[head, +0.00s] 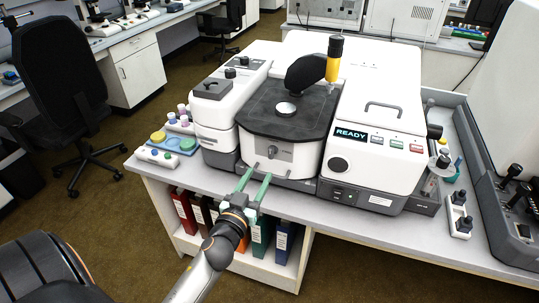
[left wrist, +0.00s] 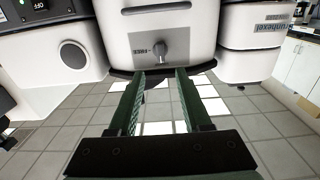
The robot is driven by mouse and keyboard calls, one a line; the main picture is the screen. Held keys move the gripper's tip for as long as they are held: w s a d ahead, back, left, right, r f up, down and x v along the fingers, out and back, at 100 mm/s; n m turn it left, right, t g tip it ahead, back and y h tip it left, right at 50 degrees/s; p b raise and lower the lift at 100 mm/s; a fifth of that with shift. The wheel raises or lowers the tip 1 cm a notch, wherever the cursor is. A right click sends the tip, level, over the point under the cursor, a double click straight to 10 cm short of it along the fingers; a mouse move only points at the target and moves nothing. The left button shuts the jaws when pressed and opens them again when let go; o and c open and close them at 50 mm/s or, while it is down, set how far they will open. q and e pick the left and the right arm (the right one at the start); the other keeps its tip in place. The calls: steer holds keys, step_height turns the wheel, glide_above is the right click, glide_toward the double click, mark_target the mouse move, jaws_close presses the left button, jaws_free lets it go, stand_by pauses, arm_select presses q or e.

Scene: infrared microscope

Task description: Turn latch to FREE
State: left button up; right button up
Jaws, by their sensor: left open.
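The latch (head: 272,152) is a small grey knob on a light plate at the front of the microscope (head: 292,108), below its dark round-fronted stage. In the left wrist view the latch (left wrist: 158,50) shows as a metal knob with a short stem and small dark lettering beside it. My right gripper is not in view.
A screen (head: 351,134) on the right housing reads READY. A blue tray (head: 172,144) with coloured lids sits left of the microscope. Small bottles and tools stand at the right. Binders (head: 262,238) fill the shelf under the table's front edge. An office chair (head: 58,95) stands left.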

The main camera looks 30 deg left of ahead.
mark_target(270, 154)
arm_select(q)
steer(key=x, duration=0.9)
steer(key=shift+w+a+p, duration=0.1)
steer(key=shift+a+p, duration=0.05)
steer(key=shift+p, duration=0.25)
jaws_close()
steer(key=shift+r, duration=0.1)
